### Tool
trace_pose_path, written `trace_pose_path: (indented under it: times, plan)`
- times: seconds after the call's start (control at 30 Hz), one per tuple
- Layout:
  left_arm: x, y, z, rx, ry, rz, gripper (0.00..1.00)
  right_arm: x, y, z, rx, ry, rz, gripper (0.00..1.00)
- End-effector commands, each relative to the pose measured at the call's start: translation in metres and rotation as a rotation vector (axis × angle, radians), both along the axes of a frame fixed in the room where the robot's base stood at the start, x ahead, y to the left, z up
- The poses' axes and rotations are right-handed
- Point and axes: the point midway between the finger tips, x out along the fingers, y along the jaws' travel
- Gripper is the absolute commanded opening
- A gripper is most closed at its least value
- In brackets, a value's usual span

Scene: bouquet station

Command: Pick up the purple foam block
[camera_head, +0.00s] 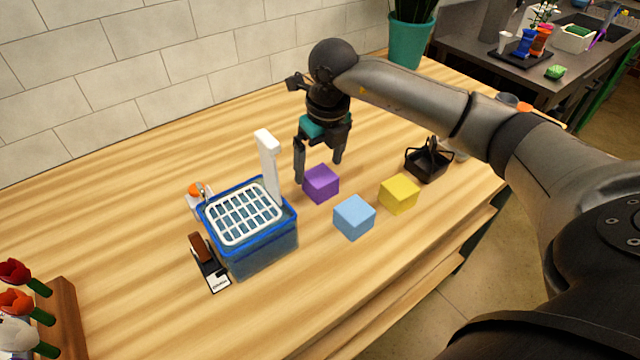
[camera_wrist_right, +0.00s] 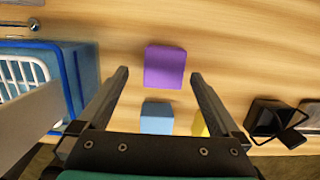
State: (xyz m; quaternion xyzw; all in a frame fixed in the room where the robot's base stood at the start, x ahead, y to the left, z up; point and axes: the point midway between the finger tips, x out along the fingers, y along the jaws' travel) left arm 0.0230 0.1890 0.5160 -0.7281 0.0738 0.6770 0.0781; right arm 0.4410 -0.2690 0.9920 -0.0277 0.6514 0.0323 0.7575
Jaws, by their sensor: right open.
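The purple foam block (camera_head: 321,183) sits on the wooden table, to the right of the blue basin. My right gripper (camera_head: 319,170) is open and points down, above and just behind the purple block. In the right wrist view the purple block (camera_wrist_right: 165,67) lies ahead of the gap between the two open fingers (camera_wrist_right: 160,76). Nothing is between the fingers' tips that I can see gripped. My left gripper is not in view.
A light blue block (camera_head: 354,218) and a yellow block (camera_head: 399,194) stand close in front of the purple one. The blue basin (camera_head: 264,250) with a white grid and upright white handle (camera_head: 268,165) is at left. A dark caddy (camera_head: 428,164) stands at right.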

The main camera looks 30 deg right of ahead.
Motion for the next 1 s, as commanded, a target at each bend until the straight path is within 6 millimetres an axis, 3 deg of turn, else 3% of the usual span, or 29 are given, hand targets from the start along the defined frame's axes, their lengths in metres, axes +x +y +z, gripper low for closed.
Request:
trace_pose_path:
  times: [0.4,0.73,1.0]
  plan:
    - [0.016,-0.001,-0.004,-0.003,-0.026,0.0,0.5,0.005,-0.005,-0.049,0.001,0.002,0.0,1.0]
    - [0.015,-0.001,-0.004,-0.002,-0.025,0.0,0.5,0.006,-0.005,-0.055,0.0,0.001,0.001,1.0]
    - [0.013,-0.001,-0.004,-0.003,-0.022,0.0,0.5,0.006,-0.005,-0.055,0.0,0.001,0.0,0.7]
